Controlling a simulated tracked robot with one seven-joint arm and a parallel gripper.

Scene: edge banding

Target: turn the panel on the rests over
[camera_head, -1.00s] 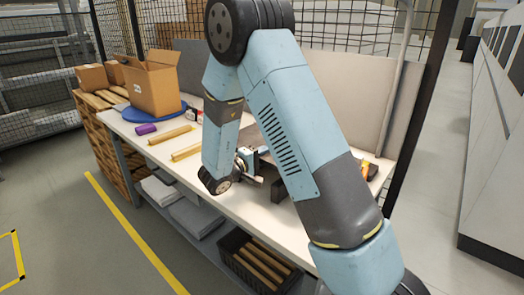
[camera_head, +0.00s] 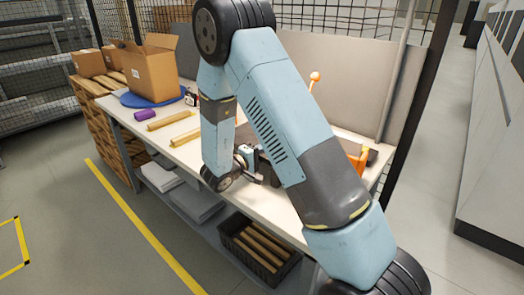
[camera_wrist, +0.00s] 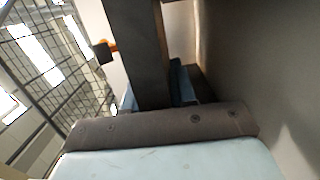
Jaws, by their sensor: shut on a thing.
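In the wrist view a dark grey panel (camera_wrist: 148,55) rises edge-on from between the bluish fingertips of my gripper (camera_wrist: 155,98), which is shut on it. In the head view my gripper (camera_head: 257,165) is low over the bench, behind and beside my blue forearm. A dark part of the panel (camera_head: 252,133) shows behind the forearm; the rest is hidden by my arm. I cannot clearly make out the rests or whether the panel touches them.
Two wooden strips (camera_head: 172,119) and a purple roll (camera_head: 145,116) lie on the white bench (camera_head: 195,155). An open cardboard box (camera_head: 148,78) stands at the far left end. Orange-handled tools (camera_head: 315,79) show behind my arm. A grey board and mesh fence back the bench.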

